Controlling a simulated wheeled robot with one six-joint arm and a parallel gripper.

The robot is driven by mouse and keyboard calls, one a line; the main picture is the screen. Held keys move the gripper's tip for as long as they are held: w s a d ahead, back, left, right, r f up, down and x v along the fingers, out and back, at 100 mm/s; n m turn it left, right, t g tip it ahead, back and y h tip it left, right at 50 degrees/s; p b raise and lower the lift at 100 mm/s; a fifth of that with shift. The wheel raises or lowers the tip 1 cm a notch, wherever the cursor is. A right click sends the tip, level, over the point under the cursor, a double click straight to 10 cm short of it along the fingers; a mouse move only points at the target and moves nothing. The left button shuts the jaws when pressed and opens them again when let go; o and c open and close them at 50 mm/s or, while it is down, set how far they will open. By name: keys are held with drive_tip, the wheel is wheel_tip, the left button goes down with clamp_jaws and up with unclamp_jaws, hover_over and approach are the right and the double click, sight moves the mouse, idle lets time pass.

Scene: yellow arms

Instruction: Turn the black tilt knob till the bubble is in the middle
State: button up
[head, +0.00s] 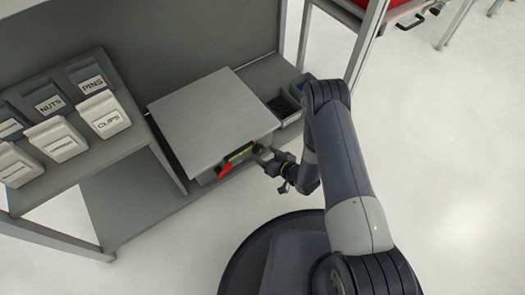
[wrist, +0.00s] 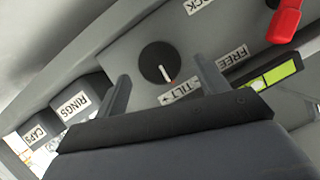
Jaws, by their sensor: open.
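The black tilt knob (wrist: 158,62) is round with a white pointer line, on the grey front panel beside a "TILT +" label. In the wrist view the pointer points down and slightly right. My gripper (wrist: 162,68) is open, with one finger on each side of the knob; I cannot tell whether either touches it.
A red lever (wrist: 287,22) sits near the "FREE" and "LOCK" labels. The grey box with its flat plate (head: 213,118) stands on a shelf. Labelled bins (head: 103,115) are at the left, and open small bins (head: 284,107) behind my arm.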

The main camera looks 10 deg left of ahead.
drive_tip(key=p+v, duration=0.2)
drive_tip(key=v, duration=0.6)
drive_tip(key=shift+d, duration=0.2)
drive_tip(key=shift+a, duration=0.1)
drive_tip(key=b+x, duration=0.4)
drive_tip(key=x, duration=0.6)
drive_tip(key=shift+a+f, duration=0.1)
drive_tip(key=shift+a, duration=0.15)
drive_tip(key=shift+w+a, duration=0.15)
drive_tip(key=shift+n, duration=0.3)
